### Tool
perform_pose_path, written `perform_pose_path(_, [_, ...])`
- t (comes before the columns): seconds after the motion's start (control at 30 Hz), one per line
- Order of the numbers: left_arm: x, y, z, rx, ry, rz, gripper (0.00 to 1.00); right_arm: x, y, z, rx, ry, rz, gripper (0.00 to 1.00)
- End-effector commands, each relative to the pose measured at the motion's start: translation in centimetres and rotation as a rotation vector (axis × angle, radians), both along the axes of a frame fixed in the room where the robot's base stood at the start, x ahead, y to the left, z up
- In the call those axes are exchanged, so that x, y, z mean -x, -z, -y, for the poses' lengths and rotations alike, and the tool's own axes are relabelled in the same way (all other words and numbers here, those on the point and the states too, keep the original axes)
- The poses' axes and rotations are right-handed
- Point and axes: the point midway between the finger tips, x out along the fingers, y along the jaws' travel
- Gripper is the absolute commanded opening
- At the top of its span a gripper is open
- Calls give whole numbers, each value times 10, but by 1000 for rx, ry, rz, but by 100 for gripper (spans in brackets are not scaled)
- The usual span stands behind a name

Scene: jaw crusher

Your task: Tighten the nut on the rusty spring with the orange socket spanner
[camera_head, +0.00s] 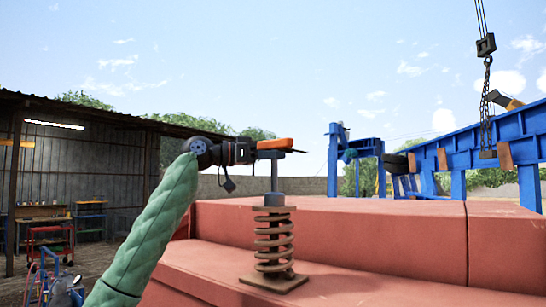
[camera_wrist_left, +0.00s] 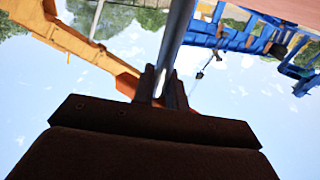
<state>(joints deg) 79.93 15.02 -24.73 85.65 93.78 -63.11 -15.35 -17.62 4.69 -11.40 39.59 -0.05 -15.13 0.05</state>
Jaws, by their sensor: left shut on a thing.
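The rusty spring (camera_head: 274,241) stands upright between two rusty plates on the red machine body. The orange socket spanner (camera_head: 274,178) is upright above it, with its orange handle at the top and a grey shaft running down. Its grey socket (camera_head: 274,199) sits at the spring's top plate. The nut is not visible; the socket covers that spot. My left gripper (camera_head: 268,152) is level beside the handle and shut on the spanner near its top. In the left wrist view the fingers (camera_wrist_left: 160,87) close at the grey shaft (camera_wrist_left: 176,42). My right gripper is out of view.
The red machine body (camera_head: 380,240) has a raised step behind the spring. A blue steel frame (camera_head: 455,155) stands at the right, with a hanging crane hook (camera_head: 486,45) near it. A shed (camera_head: 75,160) with a red trolley (camera_head: 50,238) is at the left. The air above the spanner is clear.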

Motion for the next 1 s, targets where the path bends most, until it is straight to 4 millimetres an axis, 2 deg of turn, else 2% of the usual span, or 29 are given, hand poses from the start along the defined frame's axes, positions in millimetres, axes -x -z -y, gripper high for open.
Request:
perform_pose_path(0.23, [-1,2,1,-1,52,-7,0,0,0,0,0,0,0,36])
perform_pose_path(0.7, [-1,2,1,0,500,-3,0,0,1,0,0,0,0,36])
perform_pose_path(1.0, [0,3,1,-4,526,-3,0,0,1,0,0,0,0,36])
